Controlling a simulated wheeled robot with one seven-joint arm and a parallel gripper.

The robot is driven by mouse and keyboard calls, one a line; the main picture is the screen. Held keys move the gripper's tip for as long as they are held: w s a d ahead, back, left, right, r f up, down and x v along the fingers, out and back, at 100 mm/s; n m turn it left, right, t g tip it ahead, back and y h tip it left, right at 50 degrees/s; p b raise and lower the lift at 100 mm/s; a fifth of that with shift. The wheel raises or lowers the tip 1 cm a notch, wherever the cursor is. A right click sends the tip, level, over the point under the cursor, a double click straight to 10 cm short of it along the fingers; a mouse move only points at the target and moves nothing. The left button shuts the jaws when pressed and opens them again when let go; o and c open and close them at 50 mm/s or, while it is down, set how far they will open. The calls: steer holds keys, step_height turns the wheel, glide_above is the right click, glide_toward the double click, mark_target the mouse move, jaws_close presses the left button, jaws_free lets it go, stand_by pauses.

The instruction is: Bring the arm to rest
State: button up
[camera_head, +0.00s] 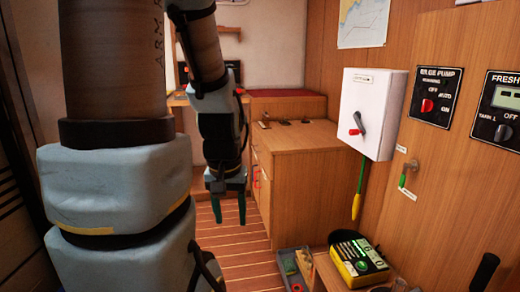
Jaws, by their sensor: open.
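My arm hangs down in the left and middle of the head view, with its large links close to the camera. My gripper (229,211) is at the arm's lower end, pointing down over the striped wooden floor. Its two dark green fingers are apart, and nothing shows between them. It appears in front of the wooden cabinet's left side, and I cannot tell the exact gap between them.
A wooden cabinet (305,175) stands right of my gripper. A white switch box (375,100) and control panels are on the right wall. A yellow-black device (360,264) and a grey tray (290,268) sit low at front right. Striped floor (235,245) is clear below.

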step_height(320, 180, up, 12)
steer(key=p, duration=1)
steer(key=shift+f, duration=0.15)
